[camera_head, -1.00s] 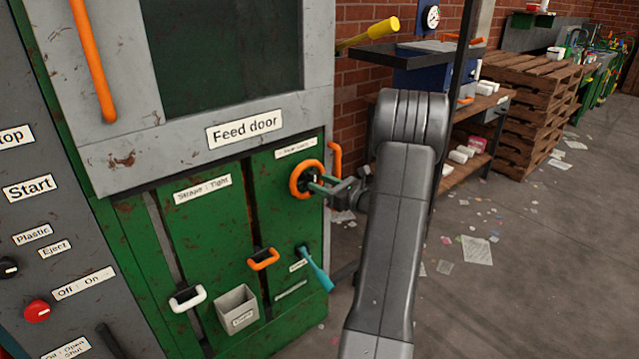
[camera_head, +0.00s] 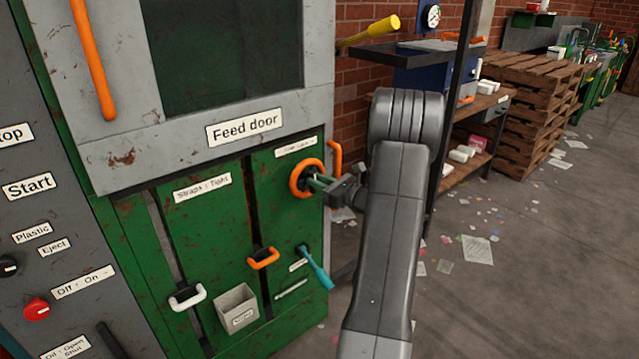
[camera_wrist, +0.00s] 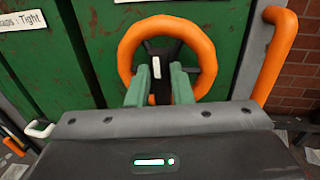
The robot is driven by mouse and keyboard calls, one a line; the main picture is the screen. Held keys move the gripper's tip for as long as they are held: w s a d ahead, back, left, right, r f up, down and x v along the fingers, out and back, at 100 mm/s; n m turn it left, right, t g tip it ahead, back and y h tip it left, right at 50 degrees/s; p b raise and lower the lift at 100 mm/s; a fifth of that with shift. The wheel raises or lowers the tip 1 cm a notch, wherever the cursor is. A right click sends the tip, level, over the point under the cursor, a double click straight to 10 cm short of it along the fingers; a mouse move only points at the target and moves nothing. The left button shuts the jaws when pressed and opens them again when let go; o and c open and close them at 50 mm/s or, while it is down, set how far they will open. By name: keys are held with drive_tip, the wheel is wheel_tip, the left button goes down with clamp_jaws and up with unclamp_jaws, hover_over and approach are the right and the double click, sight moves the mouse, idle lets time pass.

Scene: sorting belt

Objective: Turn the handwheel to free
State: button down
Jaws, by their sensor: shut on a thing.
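The orange handwheel (camera_head: 296,180) is on the upper part of the green panel, below a small label too blurred to read. In the wrist view the handwheel (camera_wrist: 209,57) shows its round rim, dark spokes and a small white mark near the hub. My gripper (camera_head: 318,183) reaches it from the right. Its green fingers (camera_wrist: 160,84) stand at the lower part of the wheel, on either side of a dark piece there, and are shut on the wheel. The exact contact is partly hidden by the fingers.
An orange bar handle (camera_wrist: 276,55) stands just right of the wheel. Below are an orange pull handle (camera_head: 263,259), a white handle (camera_head: 187,297), a small grey bin (camera_head: 237,307) and a teal lever (camera_head: 315,268). A yellow-handled tool (camera_head: 370,32) lies behind.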

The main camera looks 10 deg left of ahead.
drive_tip(key=n+h+b, duration=0.1)
drive_tip(key=n+b, duration=0.4)
drive_tip(key=b, duration=0.2)
drive_tip(key=s+n+t+h+b, duration=0.1)
drive_tip(key=n+b, duration=0.4)
drive_tip(key=b, duration=0.2)
drive_tip(key=a+f+n+h+b, duration=0.1)
drive_tip(key=n+b, duration=0.4)
drive_tip(key=b, duration=0.2)
drive_tip(key=shift+s+t+h, duration=0.15)
drive_tip(key=shift+t+h, duration=0.15)
drive_tip(key=shift+n+b, duration=0.3)
drive_tip(key=shift+b, duration=0.1)
drive_tip(key=c, duration=1.3)
unclamp_jaws()
drive_tip(key=shift+r, duration=0.1)
